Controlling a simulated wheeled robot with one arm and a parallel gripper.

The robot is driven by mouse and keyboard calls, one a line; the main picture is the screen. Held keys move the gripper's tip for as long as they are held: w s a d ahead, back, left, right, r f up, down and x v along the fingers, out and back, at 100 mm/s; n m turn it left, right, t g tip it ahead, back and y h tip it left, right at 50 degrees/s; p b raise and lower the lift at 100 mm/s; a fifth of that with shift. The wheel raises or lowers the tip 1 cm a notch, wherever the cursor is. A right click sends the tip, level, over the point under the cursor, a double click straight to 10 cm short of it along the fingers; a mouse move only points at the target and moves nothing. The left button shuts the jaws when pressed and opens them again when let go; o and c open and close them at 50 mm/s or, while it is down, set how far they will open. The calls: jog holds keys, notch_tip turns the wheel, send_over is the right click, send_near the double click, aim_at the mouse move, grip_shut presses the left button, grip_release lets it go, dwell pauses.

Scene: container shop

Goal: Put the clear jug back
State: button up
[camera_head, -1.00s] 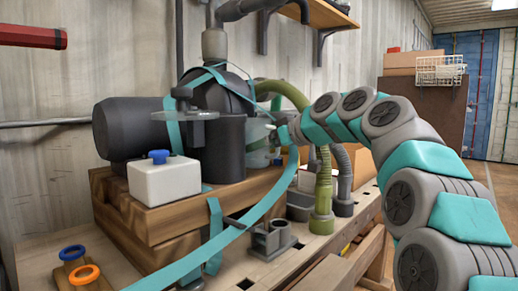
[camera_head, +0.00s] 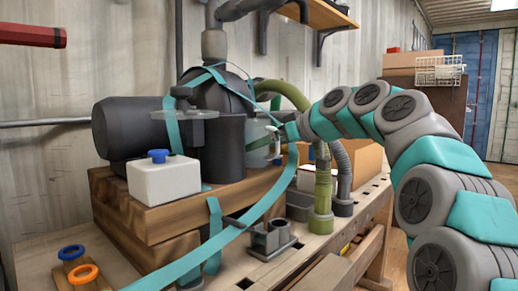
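The clear jug (camera_head: 257,150) is a see-through vessel beside the dark grey cylinder of the machine, at the middle of the view. It stands behind the teal strap, and its base is hard to make out. My gripper (camera_head: 276,130) is at the jug's right side, at the end of my grey and teal arm. It is small and partly lost against the jug and hoses, so I cannot tell whether its fingers touch the jug or are open or shut.
The dark machine (camera_head: 222,145) sits on stacked wooden blocks (camera_head: 150,222) on the workbench. A teal strap (camera_head: 245,227) runs across the front. A white box with a blue knob (camera_head: 163,180) stands left. Green (camera_head: 323,190) and grey hoses stand close below my arm. A metal fixture (camera_head: 270,240) sits in front.

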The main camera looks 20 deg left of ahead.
jog(key=v, duration=0.9)
jog(key=shift+s+d+r+b, duration=0.2)
jog(key=shift+d+b, duration=0.1)
jog(key=shift+d+f, duration=0.1)
